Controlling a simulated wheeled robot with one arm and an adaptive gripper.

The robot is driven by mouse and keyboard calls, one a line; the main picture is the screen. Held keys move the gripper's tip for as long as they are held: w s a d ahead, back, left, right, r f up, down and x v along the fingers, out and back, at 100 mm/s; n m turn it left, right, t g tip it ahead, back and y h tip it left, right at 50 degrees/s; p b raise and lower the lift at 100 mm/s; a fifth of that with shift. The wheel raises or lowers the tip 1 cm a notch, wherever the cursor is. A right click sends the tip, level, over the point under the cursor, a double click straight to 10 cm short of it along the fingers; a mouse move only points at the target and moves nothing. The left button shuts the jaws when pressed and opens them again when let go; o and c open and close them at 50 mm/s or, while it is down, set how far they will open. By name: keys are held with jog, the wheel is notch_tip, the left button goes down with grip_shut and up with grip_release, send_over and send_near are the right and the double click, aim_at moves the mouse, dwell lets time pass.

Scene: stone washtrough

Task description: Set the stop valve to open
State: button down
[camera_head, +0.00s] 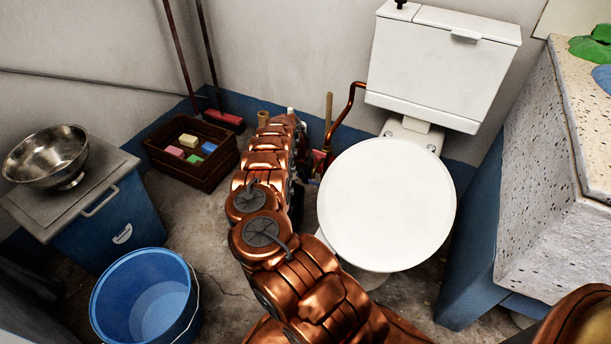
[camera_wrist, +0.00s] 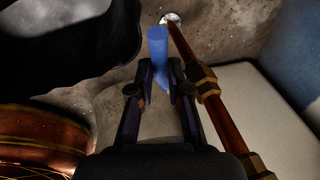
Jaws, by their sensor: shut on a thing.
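The stop valve's blue lever (camera_wrist: 158,48) shows in the wrist view, in front of and between the fingertips of my gripper (camera_wrist: 160,86). My gripper is shut on the lever's near end. A copper pipe (camera_wrist: 222,122) with brass fittings (camera_wrist: 206,84) runs diagonally just right of the fingers. The lever points away from me, at a small angle to this pipe. The valve body is not clearly visible. In the head view my arm reaches toward the floor left of the toilet and hides my gripper and most of the valve area.
A toilet (camera_head: 388,205) with its lid down stands close right of my arm, with a bent copper pipe (camera_head: 352,98) beside its cistern. A brown crate (camera_head: 185,180) with coloured blocks, a blue bucket (camera_head: 107,290) and a steel bowl (camera_head: 48,155) are at left. A speckled stone trough (camera_head: 540,180) stands right.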

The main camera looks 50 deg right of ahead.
jog(key=shift+r, duration=0.1)
dwell(0.3)
jog(key=c, duration=1.1)
grip_release()
jog(key=shift+w+d+f+g+b, duration=0.1)
jog(key=shift+f+g+b, duration=0.25)
jog(key=shift+b, duration=0.2)
jog(key=shift+w+f+g+h+b, duration=0.2)
jog(key=shift+f+g+h+b, duration=0.3)
jog(key=shift+g+b, duration=0.55)
jog(key=shift+w+a+r+n+t+y+p, duration=0.4)
jog(key=shift+w+a+r+n+p, duration=1.1)
jog(key=shift+a+r, duration=2.05)
jog(key=shift+w+a+r+n+t+y+p, duration=0.15)
jog(key=shift+w+a+r+n+y+p, duration=1.05)
jog(key=shift+r, duration=3.3)
jog(key=shift+w+a+r+n+t+p, duration=0.25)
jog(key=shift+w+a+r+n+p, duration=1.55)
jog(key=shift+a+r, duration=2.45)
